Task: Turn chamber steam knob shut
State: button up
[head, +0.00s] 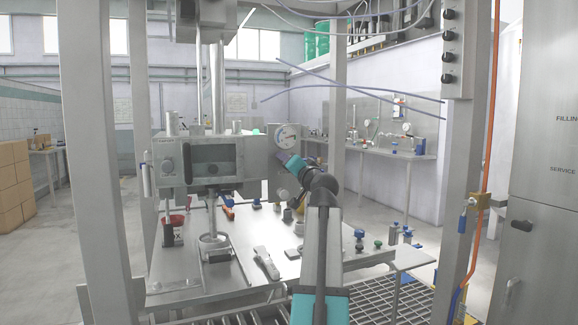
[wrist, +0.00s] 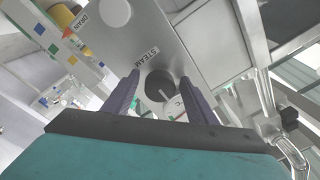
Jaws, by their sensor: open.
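The steam knob (wrist: 159,86) is a round dark grey knob with a pale line across its face, on a grey metal panel beside a STEAM label (wrist: 146,57). In the wrist view it shows between the two purple fingers of my gripper (wrist: 160,78), which are open on either side of it. I cannot tell whether they touch it. In the head view my gripper (head: 286,160) is at the right end of the chamber housing (head: 255,160), just below a round gauge (head: 287,136). I cannot pick out the steam knob clearly there.
A DRAIN label (wrist: 91,21) shows at the upper left of the wrist view. The steel worktop (head: 235,270) below holds a clamp-like tool (head: 266,262) and several small fittings. Frame posts (head: 338,110) stand close around the arm.

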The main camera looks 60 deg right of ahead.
jog(key=shift+s, duration=0.1)
jog(key=p+v, duration=0.1)
jog(key=v, duration=1.2)
jog(key=shift+s+a, duration=0.2)
jog(key=shift+a, duration=0.1)
dwell(0.6)
